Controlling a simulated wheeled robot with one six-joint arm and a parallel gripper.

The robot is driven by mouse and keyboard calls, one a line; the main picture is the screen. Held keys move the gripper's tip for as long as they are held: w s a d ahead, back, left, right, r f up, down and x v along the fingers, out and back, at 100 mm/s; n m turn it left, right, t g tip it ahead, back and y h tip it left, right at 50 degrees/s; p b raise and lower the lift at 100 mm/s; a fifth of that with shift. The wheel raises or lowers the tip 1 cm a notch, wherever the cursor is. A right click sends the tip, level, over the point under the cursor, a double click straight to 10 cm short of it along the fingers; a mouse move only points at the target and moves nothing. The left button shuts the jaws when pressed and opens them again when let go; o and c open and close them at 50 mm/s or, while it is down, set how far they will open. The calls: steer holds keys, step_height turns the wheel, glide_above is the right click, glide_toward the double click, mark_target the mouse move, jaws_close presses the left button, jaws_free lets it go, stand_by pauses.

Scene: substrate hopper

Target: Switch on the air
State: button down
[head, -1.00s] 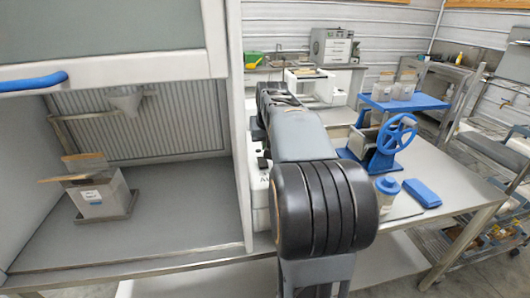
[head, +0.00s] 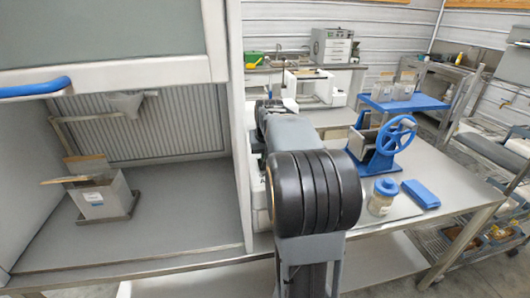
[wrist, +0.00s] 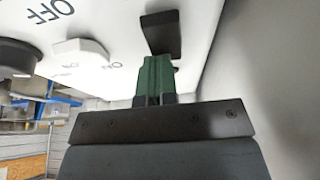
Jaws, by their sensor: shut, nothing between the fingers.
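A white panel (wrist: 110,20) fills the upper part of the wrist view. It carries a black switch lever (wrist: 161,32), a white knob (wrist: 76,57) and a dark round knob (wrist: 18,54), with "OFF" lettering at the upper left. My gripper (wrist: 154,62) has green fingers, which are closed together and empty. Their tips are at the lower end of the black lever in the picture; I cannot tell whether they touch it. In the head view, the white control box (head: 260,208) stands beside the cabinet wall, mostly hidden behind my arm. My gripper cannot be made out there.
The cabinet at left holds a grey box with an open lid (head: 100,198) and has a blue handle (head: 36,87). On the right bench are a blue handwheel device (head: 392,136), a lidded jar (head: 382,197) and a blue block (head: 421,194). The bench's front right is clear.

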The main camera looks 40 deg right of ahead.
steer(key=shift+w+d+f, duration=0.1)
steer(key=shift+w+f, duration=0.05)
steer(key=shift+f, duration=0.05)
steer(key=shift+s, duration=0.2)
steer(key=shift+s+a+r, duration=0.2)
steer(key=shift+s+a, duration=0.2)
steer(key=shift+s, duration=0.15)
steer(key=shift+r, duration=0.15)
steer(key=shift+r, duration=0.35)
steer(key=p+v, duration=0.1)
steer(key=v, duration=1.2)
steer(key=shift+s, duration=0.35)
